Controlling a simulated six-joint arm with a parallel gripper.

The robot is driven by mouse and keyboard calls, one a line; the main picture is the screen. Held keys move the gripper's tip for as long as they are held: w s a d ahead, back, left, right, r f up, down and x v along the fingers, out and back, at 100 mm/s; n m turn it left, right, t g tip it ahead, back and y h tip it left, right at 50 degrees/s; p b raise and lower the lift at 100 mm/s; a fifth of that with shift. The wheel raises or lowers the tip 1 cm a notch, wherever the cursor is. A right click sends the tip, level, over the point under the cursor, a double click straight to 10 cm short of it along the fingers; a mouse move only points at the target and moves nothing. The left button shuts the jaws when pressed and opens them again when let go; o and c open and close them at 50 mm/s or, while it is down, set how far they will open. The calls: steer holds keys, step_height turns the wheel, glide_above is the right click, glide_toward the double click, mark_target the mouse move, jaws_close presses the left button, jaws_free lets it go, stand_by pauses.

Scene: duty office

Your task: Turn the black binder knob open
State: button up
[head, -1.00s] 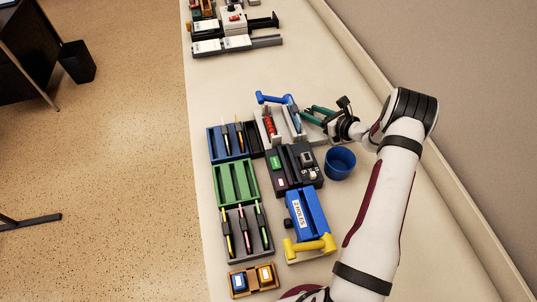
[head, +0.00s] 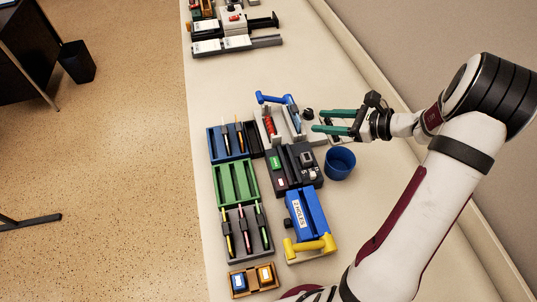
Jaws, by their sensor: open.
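The black knob (head: 308,113) shows as a small dark round shape on the right side of a light-grey device, which looks like the binder, at the back of the desk group. The knob's turned position is too small to read.
A blue cup (head: 340,163) stands just below my gripper. A dark-grey device (head: 277,171), a blue hole punch (head: 308,211) with a yellow handle, and pen trays (head: 235,183) crowd the front. Bare desk (head: 230,90) lies behind; a wall is on the right.

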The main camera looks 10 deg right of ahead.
steer(key=s+a+r+n+g, duration=0.3)
steer(key=s+a+n, duration=0.2)
steer(key=a, duration=0.3)
steer(key=s+a+r+n+g, duration=0.4)
steer(key=s+a+n, duration=0.1)
steer(key=a, duration=0.4)
steer(key=shift+s+a+r+n+g+h, duration=0.3)
steer(key=shift+s+n+h, duration=0.1)
steer(key=shift+s, duration=0.45)
steer(key=shift+d, duration=0.1)
steer(key=n+t+h, duration=0.3)
steer(key=n+h, duration=0.5)
steer(key=n, duration=0.5)
glide_toward(309, 111)
steer(key=x, duration=0.7)
steer(key=shift+f, duration=0.25)
steer(key=shift+w+f, duration=0.15)
steer(key=shift+f, duration=0.25)
jaws_close()
